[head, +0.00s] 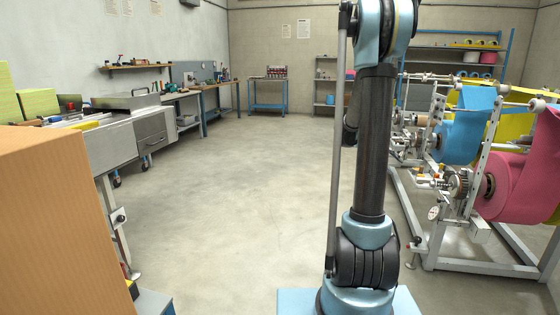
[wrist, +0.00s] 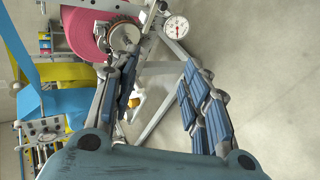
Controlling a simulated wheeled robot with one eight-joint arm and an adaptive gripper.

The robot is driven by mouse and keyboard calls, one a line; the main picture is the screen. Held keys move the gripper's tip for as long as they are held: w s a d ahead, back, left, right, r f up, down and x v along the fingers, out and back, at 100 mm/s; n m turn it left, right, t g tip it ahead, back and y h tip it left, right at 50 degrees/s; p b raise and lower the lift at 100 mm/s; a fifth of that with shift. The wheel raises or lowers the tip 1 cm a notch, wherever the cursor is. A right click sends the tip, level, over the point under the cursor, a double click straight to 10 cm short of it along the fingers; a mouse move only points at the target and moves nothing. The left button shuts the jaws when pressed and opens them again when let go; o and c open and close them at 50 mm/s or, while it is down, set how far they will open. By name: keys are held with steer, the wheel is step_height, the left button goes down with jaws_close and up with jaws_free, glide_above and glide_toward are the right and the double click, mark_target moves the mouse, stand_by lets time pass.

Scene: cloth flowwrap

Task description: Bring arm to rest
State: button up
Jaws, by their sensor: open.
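My gripper (wrist: 160,95) shows in the wrist view with its two blue-padded fingers spread apart. It is open, and nothing is between the fingers. Behind it in the wrist view are the pink roll (wrist: 88,30), a round gauge (wrist: 175,27) and part of the roll machine's frame. In the head view my arm stands upright right of the middle, and its upper end leaves the top of the picture. The gripper itself is not seen in the head view.
The roll machine with a blue roll (head: 458,137) and a pink roll (head: 515,182) stands at right on a white frame (head: 470,264). A grey workbench (head: 140,125) and an orange block (head: 60,220) are at left. The floor (head: 240,190) between is clear.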

steer(key=s+a+f+t+y, duration=0.1)
steer(key=s+a+f+y, duration=0.1)
steer(key=s+a, duration=0.6)
steer(key=s+a+f+y, duration=0.3)
steer(key=s+a+y, duration=0.2)
steer(key=s+a, duration=0.4)
steer(key=s+a+f+t+y, duration=0.1)
steer(key=s+a+f+y, duration=0.2)
steer(key=s+a, duration=0.6)
steer(key=s, duration=0.6)
steer(key=shift+s+a+f+t+y, duration=0.2)
steer(key=shift+s+f+t+y, duration=0.05)
steer(key=shift+s+t+y, duration=0.1)
